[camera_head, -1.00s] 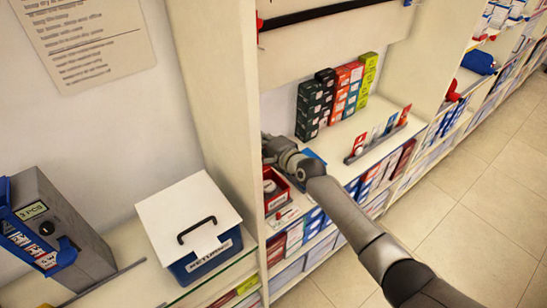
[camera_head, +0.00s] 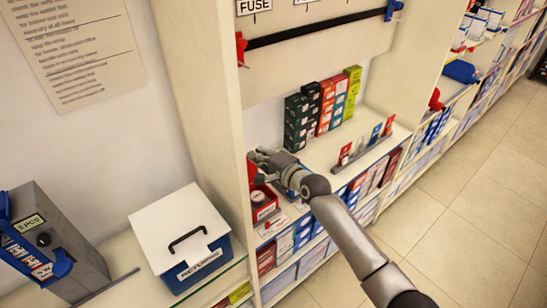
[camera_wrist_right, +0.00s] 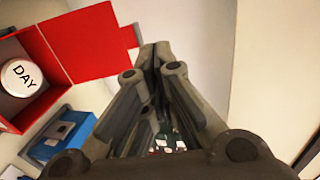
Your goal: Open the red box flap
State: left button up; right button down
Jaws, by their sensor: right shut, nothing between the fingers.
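The red box (camera_head: 266,208) stands on the shelf beside the upright panel. A round white piece marked DAY (camera_wrist_right: 22,77) sits inside it, seen through its open top in the right wrist view. Its red flap (camera_wrist_right: 92,42) is swung outward from the box edge, leaving the top uncovered; it also shows in the head view (camera_head: 252,172), raised at the back of the box. My right gripper (camera_wrist_right: 157,55) is shut and empty, close beside the flap. Whether it touches the flap I cannot tell. In the head view the right gripper (camera_head: 259,154) is above the box. My left gripper is out of view.
A blue box (camera_wrist_right: 60,135) is close to the red box. Stacked small boxes (camera_head: 297,123) stand behind, and a narrow rack (camera_head: 362,151) lies to the right. The upright panel (camera_head: 205,110) bounds the left; a white-lidded blue bin (camera_head: 192,250) stands beyond it.

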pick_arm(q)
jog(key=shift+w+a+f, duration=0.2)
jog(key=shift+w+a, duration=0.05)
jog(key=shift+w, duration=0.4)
pick_arm(e)
jog(key=s+d+r, duration=0.3)
jog(key=s, duration=0.1)
jog(key=shift+s+d, duration=0.25)
jog(key=shift+s, duration=0.15)
